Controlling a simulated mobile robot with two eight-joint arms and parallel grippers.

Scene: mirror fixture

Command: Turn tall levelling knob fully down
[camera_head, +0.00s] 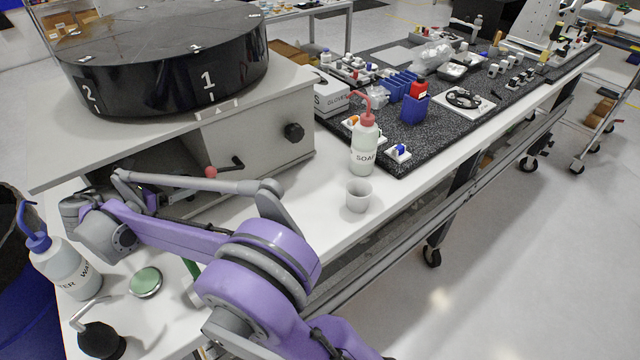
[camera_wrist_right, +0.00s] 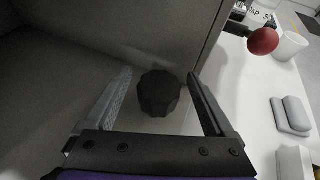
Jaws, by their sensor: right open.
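A dark, faceted round knob (camera_wrist_right: 158,93) shows in the right wrist view, against the grey machine. My right gripper (camera_wrist_right: 160,74) is open, with one finger on each side of this knob. Both fingers look apart from it, but I cannot tell the depth exactly. I cannot tell from this view whether it is the tall levelling knob. In the head view my purple right arm (camera_head: 265,262) reaches left across the bench, and its fingers and this knob are hidden. Another black knob (camera_head: 293,132) sits on the machine's front face. My left gripper is not in view.
A red-balled lever (camera_head: 212,172) sticks out from the machine; its ball (camera_wrist_right: 263,41) is right of my fingers in the wrist view. A soap bottle (camera_head: 364,147), a cup (camera_head: 358,196), a water bottle (camera_head: 62,262) and a green-topped disc (camera_head: 145,281) stand on the white bench.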

